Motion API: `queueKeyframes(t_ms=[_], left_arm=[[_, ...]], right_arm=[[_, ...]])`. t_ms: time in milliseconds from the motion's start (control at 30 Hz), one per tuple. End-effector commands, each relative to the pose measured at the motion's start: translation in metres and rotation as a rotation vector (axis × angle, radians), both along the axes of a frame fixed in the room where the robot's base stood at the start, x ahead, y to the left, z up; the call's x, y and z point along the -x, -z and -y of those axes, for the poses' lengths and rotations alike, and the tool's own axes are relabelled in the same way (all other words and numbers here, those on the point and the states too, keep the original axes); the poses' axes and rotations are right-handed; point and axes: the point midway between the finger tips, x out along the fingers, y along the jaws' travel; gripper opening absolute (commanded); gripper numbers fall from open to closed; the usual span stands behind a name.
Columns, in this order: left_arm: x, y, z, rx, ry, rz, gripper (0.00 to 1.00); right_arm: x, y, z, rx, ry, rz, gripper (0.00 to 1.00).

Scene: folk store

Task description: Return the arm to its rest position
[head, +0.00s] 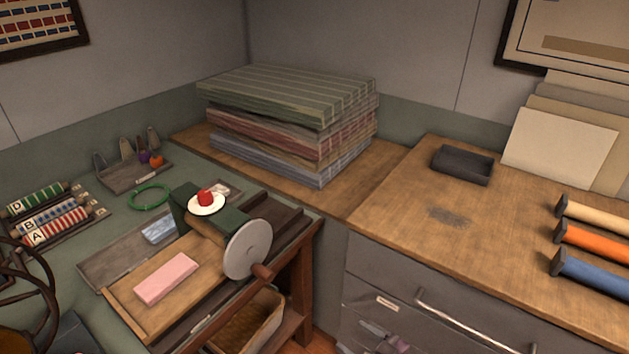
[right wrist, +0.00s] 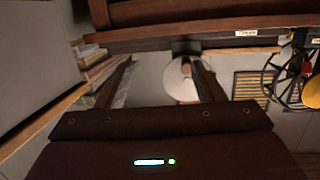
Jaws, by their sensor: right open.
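My right gripper (right wrist: 160,64) shows in the right wrist view, its two dark fingers apart. I see nothing held between them. Beyond the fingertips is a pale round disc, partly covered by the right-hand finger. The disc looks like the hand wheel (head: 248,250) of the small green bench device (head: 217,222) in the head view. I cannot tell the exact distance between gripper and disc. Neither gripper can be made out in the head view, and my left gripper is in neither view.
A pink block (head: 166,278) lies on the wooden board beside the device. A tall stack of folded cloth (head: 290,115) stands in the corner. A dark tray (head: 463,165) and several coloured rolls (head: 595,240) are on the right counter, whose middle is mostly clear.

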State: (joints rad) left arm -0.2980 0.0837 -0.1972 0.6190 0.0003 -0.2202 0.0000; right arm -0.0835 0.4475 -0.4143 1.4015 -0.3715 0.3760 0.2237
Motion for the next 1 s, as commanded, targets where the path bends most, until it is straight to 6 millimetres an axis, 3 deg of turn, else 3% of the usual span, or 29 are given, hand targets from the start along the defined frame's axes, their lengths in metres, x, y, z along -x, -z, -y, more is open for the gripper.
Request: queueKeyframes(t_ms=[233,367,500,567,700,800,900,1000], left_arm=[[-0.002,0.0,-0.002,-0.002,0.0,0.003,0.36],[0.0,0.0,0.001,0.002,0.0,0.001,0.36],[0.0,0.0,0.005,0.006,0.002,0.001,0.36],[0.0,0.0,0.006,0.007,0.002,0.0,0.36],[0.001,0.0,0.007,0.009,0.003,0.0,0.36],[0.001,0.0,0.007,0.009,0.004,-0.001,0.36],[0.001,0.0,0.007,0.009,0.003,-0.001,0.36],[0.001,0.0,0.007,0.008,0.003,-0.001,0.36]], right_arm=[[0.016,0.083,0.036,0.116,0.148,-0.161,0.62],[0.045,0.145,0.063,0.207,0.245,-0.299,0.62],[0.108,0.225,0.094,0.335,0.354,-0.508,0.62],[0.143,0.254,0.105,0.389,0.39,-0.603,0.62],[0.231,0.31,0.123,0.508,0.45,-0.819,0.62],[0.292,0.334,0.128,0.578,0.47,-0.956,0.62],[0.338,0.348,0.13,0.63,0.479,-1.058,0.62],[0.369,0.354,0.131,0.662,0.483,-1.122,0.62]])
